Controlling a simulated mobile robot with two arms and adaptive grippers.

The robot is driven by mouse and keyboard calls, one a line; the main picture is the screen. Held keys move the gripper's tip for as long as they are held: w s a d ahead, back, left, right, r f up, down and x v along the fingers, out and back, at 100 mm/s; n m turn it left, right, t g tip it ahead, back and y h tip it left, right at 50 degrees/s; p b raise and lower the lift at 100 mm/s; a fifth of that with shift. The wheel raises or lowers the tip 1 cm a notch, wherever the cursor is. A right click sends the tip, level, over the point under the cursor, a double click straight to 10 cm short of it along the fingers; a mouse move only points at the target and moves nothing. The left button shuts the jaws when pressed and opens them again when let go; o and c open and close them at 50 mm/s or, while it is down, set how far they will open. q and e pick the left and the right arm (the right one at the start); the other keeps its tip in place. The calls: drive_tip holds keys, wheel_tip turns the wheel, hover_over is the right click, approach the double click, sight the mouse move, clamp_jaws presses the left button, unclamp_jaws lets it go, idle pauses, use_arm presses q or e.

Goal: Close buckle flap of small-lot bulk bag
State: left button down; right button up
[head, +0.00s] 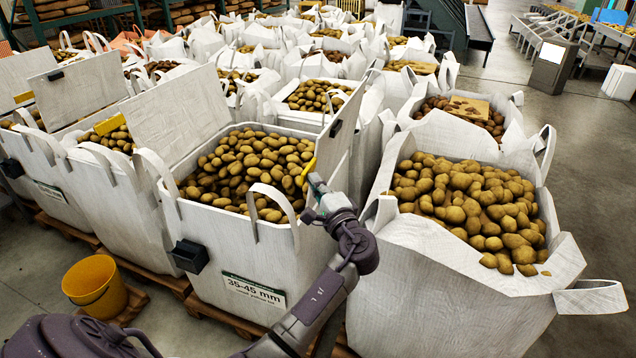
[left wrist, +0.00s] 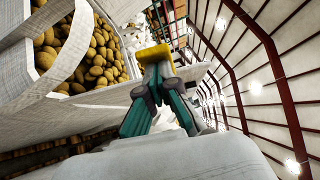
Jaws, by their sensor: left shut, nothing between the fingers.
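The small-lot bulk bag (head: 225,235) is a white bag full of potatoes, with a "35-45 mm" label on its front. Its stiff white flap (head: 343,118) stands raised along the right rim, seen nearly edge-on. A dark buckle piece (head: 335,128) is on the flap and a yellow tab (head: 308,172) at its near end. A black box-like buckle part (head: 188,256) sits on the bag's front left. My left gripper (head: 316,183) is shut and empty, close to the yellow tab; the left wrist view shows the tab (left wrist: 153,52) at its fingertips (left wrist: 157,68). Contact is unclear. My right gripper is out of view.
A full, open potato bag (head: 450,285) stands close on the right. More bags crowd the left and back, one with a raised flap (head: 180,115). A yellow bucket (head: 95,287) stands at the front left. The floor at the right is free.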

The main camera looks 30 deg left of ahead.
use_arm(q)
drive_tip(key=shift+s+a+f+n+g+h+p, duration=0.3)
drive_tip(key=shift+s+a+n+h+p, duration=0.45)
drive_tip(key=shift+a+p, duration=1.45)
drive_tip(key=shift+s+a+f+n+g+h+p, duration=0.15)
drive_tip(key=shift+s+a+n+g+h+p, duration=0.65)
drive_tip(key=shift+a, duration=2.45)
drive_tip(key=shift+s+a+f+n+h+p, duration=0.2)
drive_tip(key=shift+s+a+n+h+p, duration=0.45)
drive_tip(key=shift+a+p, duration=1.75)
drive_tip(key=shift+w+a+b, duration=0.2)
drive_tip(key=shift+a+b, duration=0.1)
drive_tip(key=shift+b, duration=0.05)
drive_tip(key=shift+r, duration=0.1)
